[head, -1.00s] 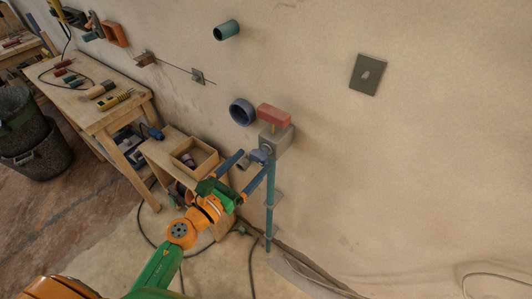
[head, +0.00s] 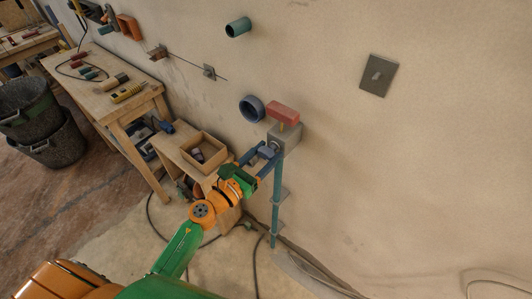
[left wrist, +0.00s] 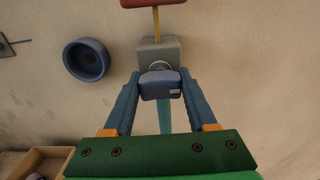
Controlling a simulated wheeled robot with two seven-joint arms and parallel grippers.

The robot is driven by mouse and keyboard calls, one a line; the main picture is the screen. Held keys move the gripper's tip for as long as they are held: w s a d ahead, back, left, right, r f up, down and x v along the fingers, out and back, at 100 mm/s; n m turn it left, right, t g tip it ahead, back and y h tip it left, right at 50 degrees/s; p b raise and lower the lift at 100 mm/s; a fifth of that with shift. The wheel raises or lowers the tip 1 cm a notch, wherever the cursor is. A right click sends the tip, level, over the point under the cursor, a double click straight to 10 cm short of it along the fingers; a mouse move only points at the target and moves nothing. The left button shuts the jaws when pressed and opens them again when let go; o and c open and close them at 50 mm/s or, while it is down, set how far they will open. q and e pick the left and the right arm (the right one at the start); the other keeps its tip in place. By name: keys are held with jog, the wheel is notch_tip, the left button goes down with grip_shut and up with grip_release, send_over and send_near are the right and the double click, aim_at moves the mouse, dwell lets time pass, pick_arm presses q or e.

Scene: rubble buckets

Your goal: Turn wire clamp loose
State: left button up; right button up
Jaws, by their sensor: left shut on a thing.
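The wire clamp (head: 266,152), a blue-grey block, sits on the front of a grey box (head: 287,138) on the wall. In the left wrist view the clamp (left wrist: 161,88) is in the centre, with a metal ring behind its top and the grey box (left wrist: 158,52) behind it. My left gripper (head: 268,154) is shut on the clamp, with one blue finger along each side; its fingers also show in the left wrist view (left wrist: 159,84). A teal pipe (head: 276,210) runs down from the box. My right gripper is out of view.
A red block (head: 283,112) on a yellow stem stands above the box. A blue ring (head: 251,108) is on the wall to its left. A wooden tray (head: 222,150) on a low bench and a workbench (head: 95,100) stand further left. The wall to the right is mostly bare.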

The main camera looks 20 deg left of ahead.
pick_arm(q)
jog(key=shift+n, duration=0.3)
jog(key=n, duration=0.3)
jog(key=shift+r+n+p, duration=0.1)
jog(key=shift+n+p, duration=0.2)
jog(key=shift+n, duration=0.1)
jog(key=n, duration=0.5)
jog(key=shift+n+p, duration=0.3)
jog(key=shift+p, duration=0.1)
jog(key=n+p, duration=0.1)
jog(key=n, duration=0.4)
jog(key=shift+a, duration=0.1)
jog(key=shift+n+p, duration=0.35)
jog(key=shift+n, duration=1.95)
jog(key=o, duration=1.4)
jog(key=shift+w+f, duration=0.1)
jog(key=shift+f, duration=0.1)
jog(key=shift+c, duration=0.2)
